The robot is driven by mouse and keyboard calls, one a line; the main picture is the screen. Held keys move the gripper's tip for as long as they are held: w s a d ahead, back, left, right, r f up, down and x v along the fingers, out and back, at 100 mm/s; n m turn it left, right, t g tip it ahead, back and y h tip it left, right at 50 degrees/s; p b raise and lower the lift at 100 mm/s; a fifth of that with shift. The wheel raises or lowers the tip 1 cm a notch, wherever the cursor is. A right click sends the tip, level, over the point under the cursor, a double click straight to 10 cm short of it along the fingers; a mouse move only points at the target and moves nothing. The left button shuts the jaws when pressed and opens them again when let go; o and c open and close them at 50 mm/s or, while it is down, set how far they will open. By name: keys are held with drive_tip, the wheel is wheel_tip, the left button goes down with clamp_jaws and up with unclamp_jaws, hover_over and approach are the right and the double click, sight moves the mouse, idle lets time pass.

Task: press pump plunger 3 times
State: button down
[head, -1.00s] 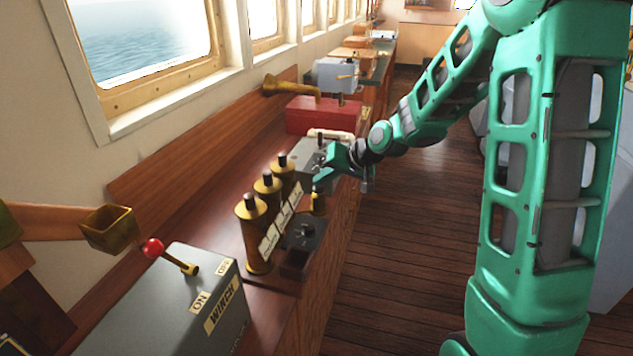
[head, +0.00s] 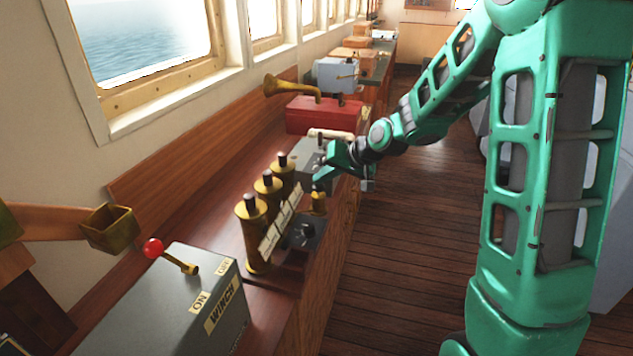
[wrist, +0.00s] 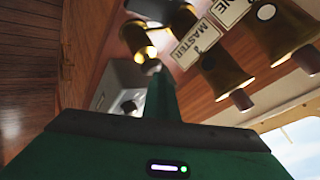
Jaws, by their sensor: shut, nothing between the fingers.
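A small brass pump (head: 319,203) stands at the right edge of the console, beside a dark panel with a round knob. Its short plunger (head: 317,189) points up. My green gripper (head: 319,174) is shut and empty, with its tip just above the plunger. In the wrist view, which looks upside down, the brass pump (wrist: 140,42) and its pale plunger tip (wrist: 150,67) show right beyond my fingertips (wrist: 160,80). I cannot tell whether they touch.
Several brass pipes with dark tops (head: 267,183) and white labels stand left of the pump. A grey winch box (head: 190,300) with a red-knobbed lever is nearer. A grey box (head: 312,158) and a red box (head: 315,116) lie beyond. The floor at right is open.

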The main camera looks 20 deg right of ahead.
drive_tip(key=shift+r, duration=1.45)
drive_tip(key=shift+r, duration=2.5)
wheel_tip(320, 180, up, 4)
drive_tip(key=shift+w+f, duration=0.1)
drive_tip(key=shift+f, duration=0.05)
idle(0.4)
hover_over(322, 187)
drive_tip(key=shift+w+f, duration=0.1)
drive_tip(key=shift+f, duration=4.35)
